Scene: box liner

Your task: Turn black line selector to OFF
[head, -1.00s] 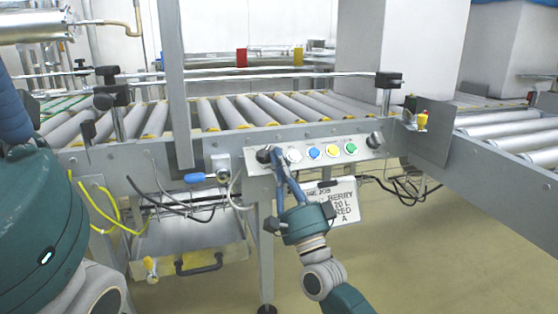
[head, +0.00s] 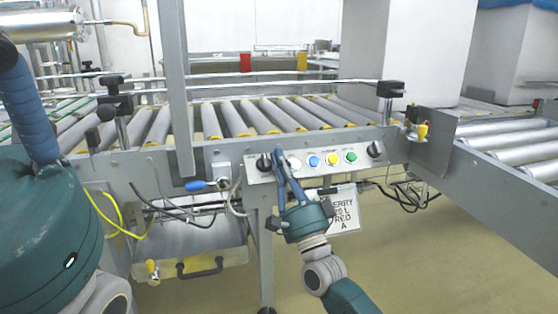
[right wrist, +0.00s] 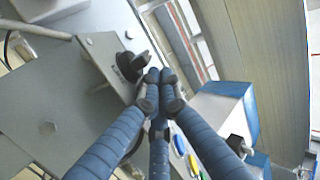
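The grey control panel (head: 280,174) on the conveyor's front carries a black selector knob (head: 263,163) at its left end and another black knob (head: 375,150) at its right end. I cannot read which is the line selector, or its setting. My right gripper (head: 281,154) is at the panel, just right of the left knob. In the right wrist view its blue fingertips (right wrist: 160,88) are drawn together with nothing seen between them. The left knob (right wrist: 130,66) shows beside them, apparently free. My left gripper (head: 28,110) is close at the left edge, only partly visible.
White, blue, yellow and green buttons (head: 333,160) sit between the knobs. A hanging sign (head: 344,210) is below the panel. The roller conveyor (head: 270,115) is behind, and loose cables (head: 405,195) hang right. Floor in front is clear.

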